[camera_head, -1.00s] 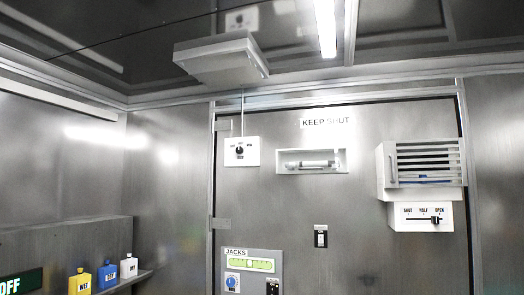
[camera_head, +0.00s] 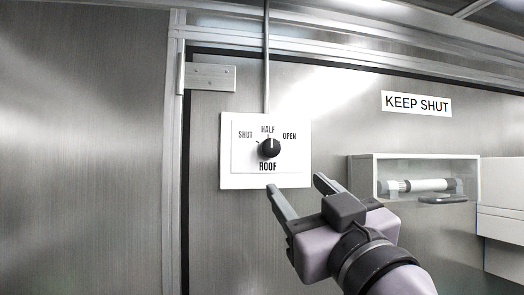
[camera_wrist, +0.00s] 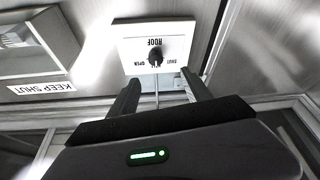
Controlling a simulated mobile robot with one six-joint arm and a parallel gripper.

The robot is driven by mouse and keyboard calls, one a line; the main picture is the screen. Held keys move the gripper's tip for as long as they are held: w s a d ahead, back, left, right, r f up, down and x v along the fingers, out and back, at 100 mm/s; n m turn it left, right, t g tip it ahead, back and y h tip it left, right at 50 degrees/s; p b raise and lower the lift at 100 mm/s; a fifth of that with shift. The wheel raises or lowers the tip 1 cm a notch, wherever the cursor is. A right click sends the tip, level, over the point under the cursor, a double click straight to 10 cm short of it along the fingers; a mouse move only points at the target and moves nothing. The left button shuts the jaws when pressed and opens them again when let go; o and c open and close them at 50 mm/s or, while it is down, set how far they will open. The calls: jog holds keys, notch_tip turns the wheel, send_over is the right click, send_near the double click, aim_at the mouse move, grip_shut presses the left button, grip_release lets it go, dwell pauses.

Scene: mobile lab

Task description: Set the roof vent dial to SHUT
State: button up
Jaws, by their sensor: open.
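The roof vent dial is a black knob (camera_head: 269,148) on a white plate (camera_head: 236,180) marked SHUT, HALF, OPEN and ROOF. Its white mark points roughly up, near HALF; the exact setting is hard to tell. My gripper (camera_head: 295,183) is open and empty, below and right of the knob in the head view, apart from it. In the wrist view the plate (camera_wrist: 125,38) appears upside down, with the knob (camera_wrist: 155,56) beyond the spread fingertips (camera_wrist: 160,77), roughly between them. Nothing hides the knob in the head view.
A KEEP SHUT sign (camera_head: 416,104) is right of the plate. Below it a clear-fronted box (camera_head: 365,175) holding a white tube (camera_head: 415,186) juts from the wall. A thin conduit (camera_head: 266,60) runs up from the plate. A hinge (camera_head: 212,77) sits upper left.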

aim_at(273, 150)
jog(key=p+x, duration=0.1)
jog(key=x, duration=0.4)
jog(key=d+p+x, duration=0.1)
jog(key=x, duration=0.4)
jog(key=p+x, duration=0.2)
jog(key=x, duration=0.2)
jog(key=shift+w+d+r, duration=0.1)
jog(key=shift+w+r, duration=0.35)
jog(key=shift+w, duration=0.05)
jog(key=shift+w+a, duration=0.35)
jog(key=shift+w, duration=0.1)
jog(key=shift+s+d, duration=0.1)
jog(key=shift+c, duration=0.6)
grip_shut()
